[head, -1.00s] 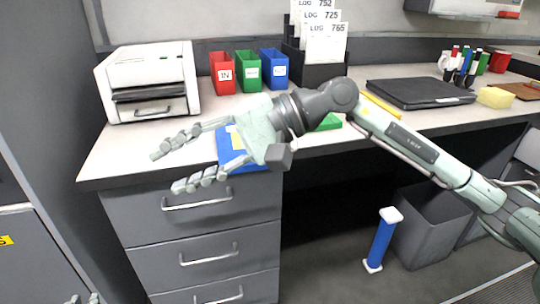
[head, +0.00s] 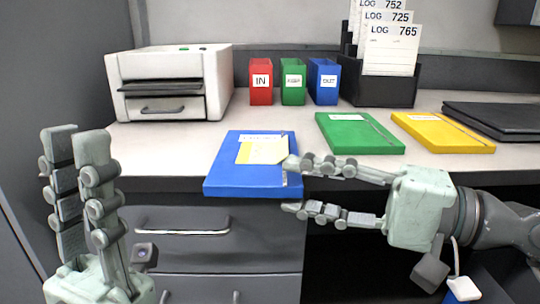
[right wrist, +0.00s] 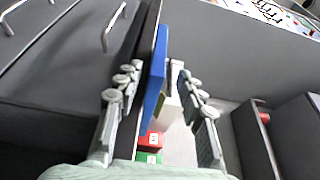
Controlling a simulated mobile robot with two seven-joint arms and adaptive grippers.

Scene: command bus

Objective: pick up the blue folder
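The blue folder (head: 222,182) lies flat on the desk with its near side at the front edge; a yellow note and white label are on top. My right gripper (head: 290,186) is open at the folder's near right corner, one finger higher and one lower. In the right wrist view the blue folder (right wrist: 155,80) shows edge-on between the spread fingers of the right gripper (right wrist: 154,70), with gaps to both sides. My left gripper (head: 75,138) points up at the far left, fingers apart and empty, away from the folder.
A green folder (head: 358,134) and a yellow folder (head: 442,133) lie to the right on the desk (head: 190,148). Drawers (head: 215,245) are below the front edge.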

